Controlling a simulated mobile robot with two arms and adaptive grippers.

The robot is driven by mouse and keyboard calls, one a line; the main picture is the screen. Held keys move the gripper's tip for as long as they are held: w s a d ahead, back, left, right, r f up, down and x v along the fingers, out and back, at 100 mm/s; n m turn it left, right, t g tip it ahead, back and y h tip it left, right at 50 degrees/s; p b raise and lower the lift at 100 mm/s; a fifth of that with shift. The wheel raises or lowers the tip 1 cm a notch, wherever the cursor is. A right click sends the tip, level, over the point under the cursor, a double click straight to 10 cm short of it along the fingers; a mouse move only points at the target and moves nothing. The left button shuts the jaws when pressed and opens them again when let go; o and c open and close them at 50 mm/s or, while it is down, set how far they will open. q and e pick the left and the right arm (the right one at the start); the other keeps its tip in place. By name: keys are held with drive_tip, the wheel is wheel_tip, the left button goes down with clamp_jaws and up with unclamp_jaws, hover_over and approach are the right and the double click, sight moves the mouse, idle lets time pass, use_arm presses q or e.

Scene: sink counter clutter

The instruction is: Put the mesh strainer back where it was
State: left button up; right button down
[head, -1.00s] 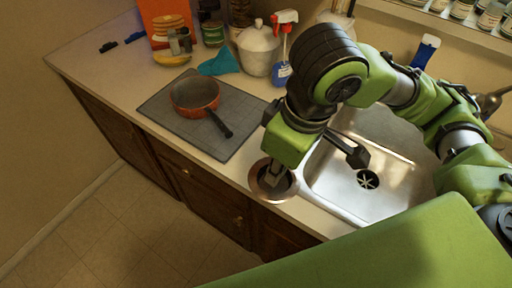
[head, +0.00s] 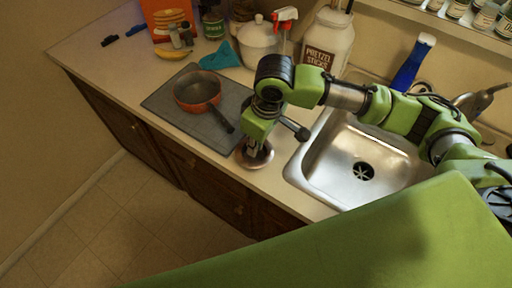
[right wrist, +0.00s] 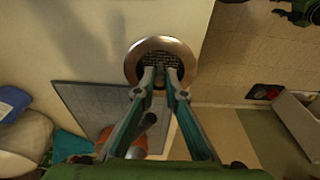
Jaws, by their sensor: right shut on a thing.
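The mesh strainer (head: 262,166) is a round, shallow piece with a wide copper-coloured rim and a dark mesh middle. My right gripper (head: 255,149) points down and is shut on it. In the head view it is over the counter's front strip, between the grey mat and the sink. In the right wrist view the strainer (right wrist: 153,48) is at the fingertips (right wrist: 160,77), its mesh partly behind them. I cannot tell whether it touches the counter. The steel sink (head: 330,178) is to the right, its drain (head: 363,171) uncovered. My left gripper is not in view.
An orange pan (head: 197,92) sits on the grey mat (head: 165,103), its handle towards my right gripper. The counter's left front is clear.

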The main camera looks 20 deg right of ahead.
sight(262, 156)
drive_tip(key=shift+f, duration=1.15)
drive_tip(key=c, duration=2.1)
unclamp_jaws()
drive_tip(key=shift+f, duration=0.1)
drive_tip(key=r, duration=0.4)
drive_tip(key=s+r+b, duration=0.1)
drive_tip(key=r, duration=0.3)
drive_tip(key=d+r, duration=0.1)
drive_tip(key=r, duration=0.3)
drive_tip(key=shift+s+d+r, duration=0.1)
drive_tip(key=shift+s, duration=0.2)
